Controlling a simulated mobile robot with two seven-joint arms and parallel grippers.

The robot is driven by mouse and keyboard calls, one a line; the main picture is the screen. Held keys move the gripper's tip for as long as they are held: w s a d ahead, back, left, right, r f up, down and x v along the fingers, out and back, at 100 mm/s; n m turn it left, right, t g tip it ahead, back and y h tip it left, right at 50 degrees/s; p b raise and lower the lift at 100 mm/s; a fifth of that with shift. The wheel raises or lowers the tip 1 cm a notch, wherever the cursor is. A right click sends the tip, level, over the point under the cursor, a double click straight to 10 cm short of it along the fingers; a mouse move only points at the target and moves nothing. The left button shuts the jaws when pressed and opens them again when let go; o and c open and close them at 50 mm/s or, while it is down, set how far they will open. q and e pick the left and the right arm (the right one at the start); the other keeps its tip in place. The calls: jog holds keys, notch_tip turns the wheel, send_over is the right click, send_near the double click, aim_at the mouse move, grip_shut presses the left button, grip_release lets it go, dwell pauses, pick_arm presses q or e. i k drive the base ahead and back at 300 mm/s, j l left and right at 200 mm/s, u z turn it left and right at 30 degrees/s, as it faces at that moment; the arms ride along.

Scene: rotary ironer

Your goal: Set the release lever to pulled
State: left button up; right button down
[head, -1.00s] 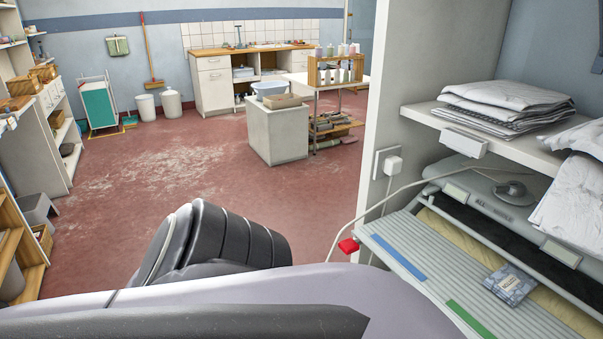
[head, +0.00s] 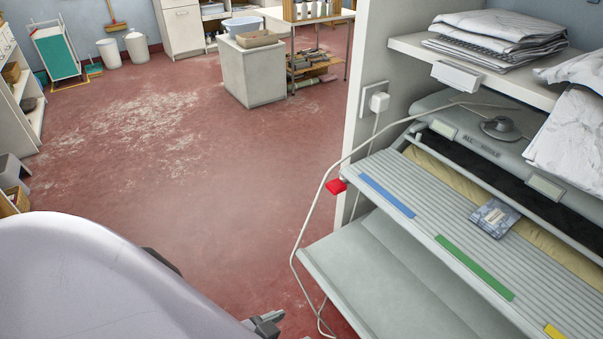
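The rotary ironer (head: 440,215) stands at the right, with a ribbed grey feed board. A small red lever end (head: 336,186) sticks out at the left end of this board, beside a white cable. It appears to be the release lever; its exact setting cannot be told from here. My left arm fills the lower left. A dark grey part that looks like my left gripper (head: 266,325) shows at the bottom edge, below and left of the red lever and apart from it. Its fingers are mostly cut off or hidden. My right gripper is not in view.
A cable hangs from a white plug (head: 379,102) on the wall edge past the lever. A lower grey tray (head: 350,270) juts out under the feed board. Folded linen (head: 500,38) lies on a shelf above. The red floor (head: 210,180) to the left is clear.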

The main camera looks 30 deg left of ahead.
aim_at(337, 187)
jog(key=u, duration=0.85)
